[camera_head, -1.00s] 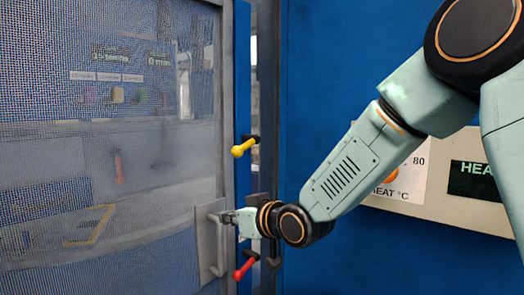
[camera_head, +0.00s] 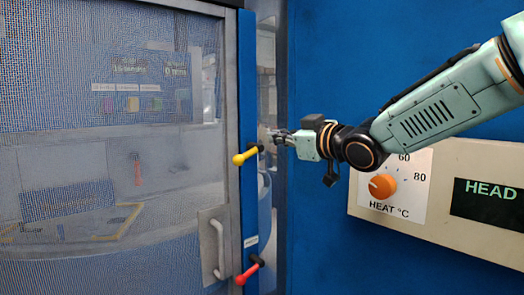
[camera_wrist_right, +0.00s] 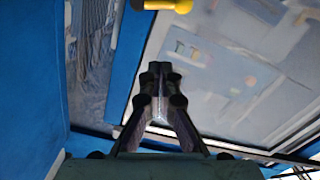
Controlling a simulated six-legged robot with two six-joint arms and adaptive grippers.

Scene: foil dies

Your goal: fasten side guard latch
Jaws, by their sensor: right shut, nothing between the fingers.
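The mesh side guard door (camera_head: 100,120) stands against the blue post (camera_head: 247,100), with a grey pull handle (camera_head: 218,250) low on its edge. A yellow-handled latch (camera_head: 243,157) sits on the post, its knob pointing left and slightly down toward the door edge. A red-handled latch (camera_head: 247,274) sits lower on the post at a similar slant. My right gripper (camera_head: 272,138) is shut and empty, just right of and slightly above the yellow latch. In the wrist view the fingertips (camera_wrist_right: 160,68) are together, apart from the yellow latch (camera_wrist_right: 165,5) at the top edge. My left gripper is out of view.
A cream control panel (camera_head: 450,170) with an orange heat knob (camera_head: 382,186) and a dark display (camera_head: 490,200) is on the blue wall (camera_head: 330,60) at right, below my right arm. A narrow gap lies right of the post.

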